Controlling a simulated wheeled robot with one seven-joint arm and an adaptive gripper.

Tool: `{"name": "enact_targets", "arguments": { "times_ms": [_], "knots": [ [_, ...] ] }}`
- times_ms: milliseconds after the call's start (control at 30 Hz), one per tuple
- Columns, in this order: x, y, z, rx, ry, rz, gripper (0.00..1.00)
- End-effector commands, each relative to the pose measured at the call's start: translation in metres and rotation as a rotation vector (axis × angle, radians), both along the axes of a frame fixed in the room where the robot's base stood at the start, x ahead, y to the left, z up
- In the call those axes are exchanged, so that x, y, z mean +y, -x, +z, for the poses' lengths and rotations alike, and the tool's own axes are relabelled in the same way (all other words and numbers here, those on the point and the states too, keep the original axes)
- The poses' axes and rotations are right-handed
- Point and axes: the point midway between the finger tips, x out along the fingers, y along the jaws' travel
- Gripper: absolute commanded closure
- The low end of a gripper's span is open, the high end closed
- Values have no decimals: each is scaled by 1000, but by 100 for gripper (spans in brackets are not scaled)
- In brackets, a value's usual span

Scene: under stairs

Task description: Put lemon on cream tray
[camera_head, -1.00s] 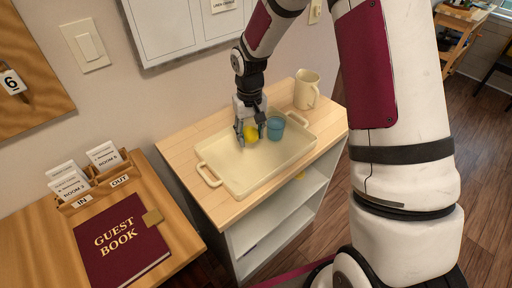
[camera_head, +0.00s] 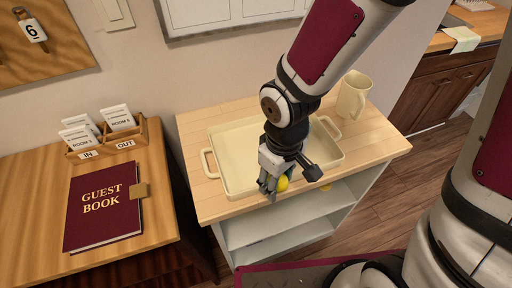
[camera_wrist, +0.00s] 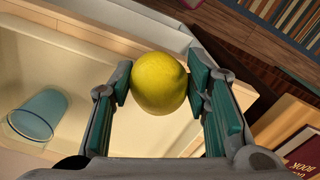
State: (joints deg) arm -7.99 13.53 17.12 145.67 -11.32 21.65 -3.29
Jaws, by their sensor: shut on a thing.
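The yellow lemon (camera_wrist: 160,84) is between the two teal finger pads of my gripper (camera_wrist: 160,92), touched on both sides. The wrist view shows the lemon across the line of the tray's rim (camera_wrist: 130,30). I cannot tell its exact height. A blue cup (camera_wrist: 38,112) stands in the tray in the wrist view; my gripper mostly hides it in the head view.
The tray lies on a light wooden shelf top (camera_head: 376,142). A cream pitcher (camera_head: 353,97) stands behind the tray at the right. At left, a desk holds a guest book (camera_head: 103,205) and a card rack (camera_head: 108,138).

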Motion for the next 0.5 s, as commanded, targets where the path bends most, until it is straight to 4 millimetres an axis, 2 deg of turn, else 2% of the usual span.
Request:
{"name": "enact_targets", "arguments": {
  "times_ms": [267, 500],
  "knots": [
    [17, -35, -4, 1, -2, 1, 100],
    [38, -82, -9, 1, -2, 0, 100]
  ]
}}
